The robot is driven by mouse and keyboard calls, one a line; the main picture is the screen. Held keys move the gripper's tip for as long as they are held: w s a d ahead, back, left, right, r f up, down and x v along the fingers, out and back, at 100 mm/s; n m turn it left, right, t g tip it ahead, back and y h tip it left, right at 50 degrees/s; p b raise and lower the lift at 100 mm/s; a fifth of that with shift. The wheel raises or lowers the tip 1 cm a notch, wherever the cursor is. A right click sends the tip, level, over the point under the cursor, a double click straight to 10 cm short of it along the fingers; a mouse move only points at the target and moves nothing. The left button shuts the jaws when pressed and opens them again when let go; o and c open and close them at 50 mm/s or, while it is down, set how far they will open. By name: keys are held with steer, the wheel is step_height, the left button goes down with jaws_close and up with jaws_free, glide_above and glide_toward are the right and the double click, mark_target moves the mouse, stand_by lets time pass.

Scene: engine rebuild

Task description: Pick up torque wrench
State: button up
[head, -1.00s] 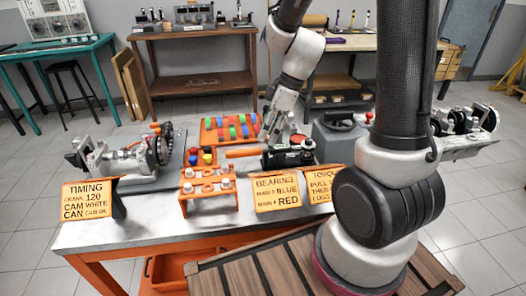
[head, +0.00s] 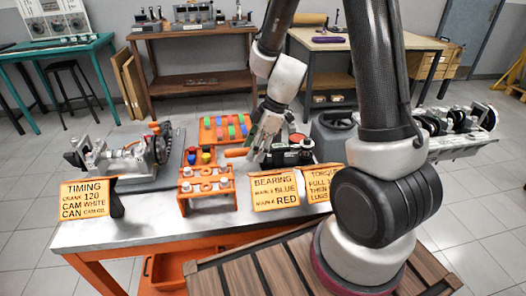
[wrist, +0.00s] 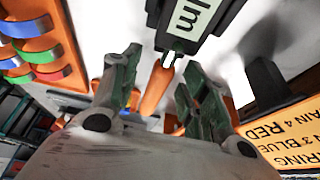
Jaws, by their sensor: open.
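The torque wrench lies on the workbench (head: 140,232). Its orange handle (head: 237,153) points left in the head view, and its dark body (head: 286,157) is to the right. My gripper (head: 262,150) is open and empty, pointing down over the wrench near where handle and body meet. In the wrist view, its two green-grey fingers (wrist: 161,72) are on either side of the handle. Contact cannot be made out.
An orange tray of coloured rings (head: 222,128) lies behind the wrench. An orange rack (head: 206,184) stands front left. The bearing sign (head: 275,191) and torque sign (head: 312,186) stand in front. A grey case (head: 335,132) is to the right, an engine assembly (head: 125,155) to the left.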

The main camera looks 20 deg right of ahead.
steer(key=shift+a+f, duration=0.1)
steer(key=shift+f, duration=0.1)
jaws_close()
step_height(320, 180, up, 10)
steer(key=shift+r, duration=0.1)
stand_by(0.5)
steer(key=c, duration=0.7)
jaws_free()
steer(key=shift+c, duration=0.2)
jaws_close()
